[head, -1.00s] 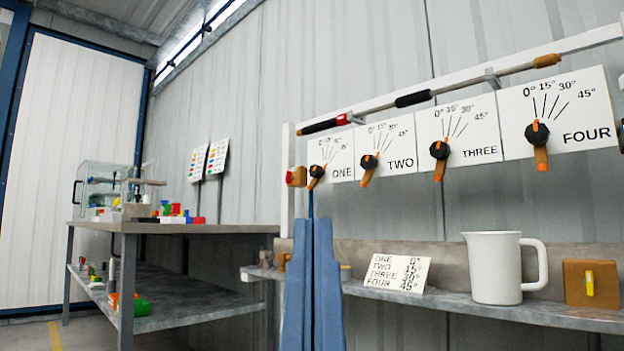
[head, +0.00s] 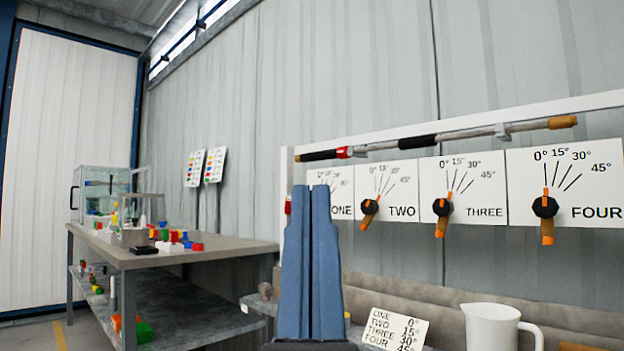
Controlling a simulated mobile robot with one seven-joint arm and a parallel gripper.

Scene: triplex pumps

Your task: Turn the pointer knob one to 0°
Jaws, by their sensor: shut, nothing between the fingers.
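The dial plate marked ONE (head: 342,209) is at the left end of the row on the wall. Its lower left part and pointer knob one are hidden behind my gripper, so its angle cannot be read. My gripper (head: 320,188) has two blue fingers pointing up, shut against each other and empty. Its tips overlap plate ONE in the picture; whether they touch the knob cannot be told. A card (head: 393,329) on the shelf lists ONE 0°, TWO 15°, THREE 30° and FOUR 45°.
Black and orange knobs two (head: 370,207), three (head: 442,207) and four (head: 545,207) are to the right. A rail with a rod (head: 470,137) runs above the plates. A white jug (head: 490,328) stands at lower right. A workbench (head: 150,251) with coloured pieces stands left.

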